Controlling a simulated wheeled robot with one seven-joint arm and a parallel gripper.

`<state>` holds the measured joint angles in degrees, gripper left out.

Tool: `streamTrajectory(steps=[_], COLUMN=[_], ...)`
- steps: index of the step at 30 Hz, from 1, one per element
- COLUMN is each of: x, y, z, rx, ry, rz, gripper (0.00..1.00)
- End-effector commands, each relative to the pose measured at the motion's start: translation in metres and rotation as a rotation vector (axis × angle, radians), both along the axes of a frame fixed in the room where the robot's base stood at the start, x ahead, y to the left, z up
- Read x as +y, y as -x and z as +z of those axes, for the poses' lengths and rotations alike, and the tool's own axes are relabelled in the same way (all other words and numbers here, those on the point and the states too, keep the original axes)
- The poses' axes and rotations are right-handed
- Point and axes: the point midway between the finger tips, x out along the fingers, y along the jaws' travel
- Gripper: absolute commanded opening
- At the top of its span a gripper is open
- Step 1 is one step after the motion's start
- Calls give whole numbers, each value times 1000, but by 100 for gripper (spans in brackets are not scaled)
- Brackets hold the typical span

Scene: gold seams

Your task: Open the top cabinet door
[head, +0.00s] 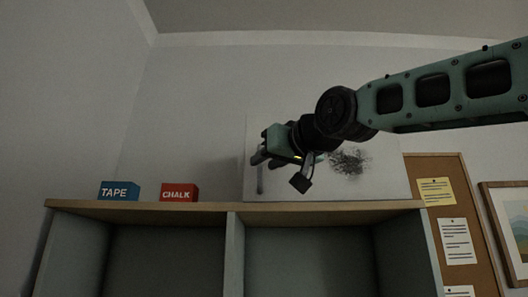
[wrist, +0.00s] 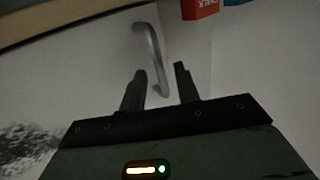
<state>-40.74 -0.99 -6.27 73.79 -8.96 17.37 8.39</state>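The cabinet door is a plain white panel (head: 390,183) above the wooden shelf top in the head view, with a dark smudge on it. It also fills much of the wrist view (wrist: 75,75). A grey curved bar handle (wrist: 150,55) stands on it in the wrist view, and it shows near the panel's left edge in the head view (head: 260,183). My gripper (wrist: 159,80) is open, its two fingers apart, with the handle's near end between the fingertips in the picture. I cannot tell whether they touch it. The door looks shut.
A blue TAPE box (head: 119,191) and a red CHALK box (head: 179,192) stand on the wooden shelf top (head: 150,207), left of the door. Open shelf compartments lie below. A cork board (head: 478,200) and a framed picture (head: 510,215) hang at the right.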

Motion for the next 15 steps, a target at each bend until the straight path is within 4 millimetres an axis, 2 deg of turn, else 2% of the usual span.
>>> streamTrajectory(steps=[6, 15], x=[9, 9], y=[-14, -15], z=[1, 0], rx=[1, 1], ry=[-1, -1], rz=[0, 0], gripper=[32, 32])
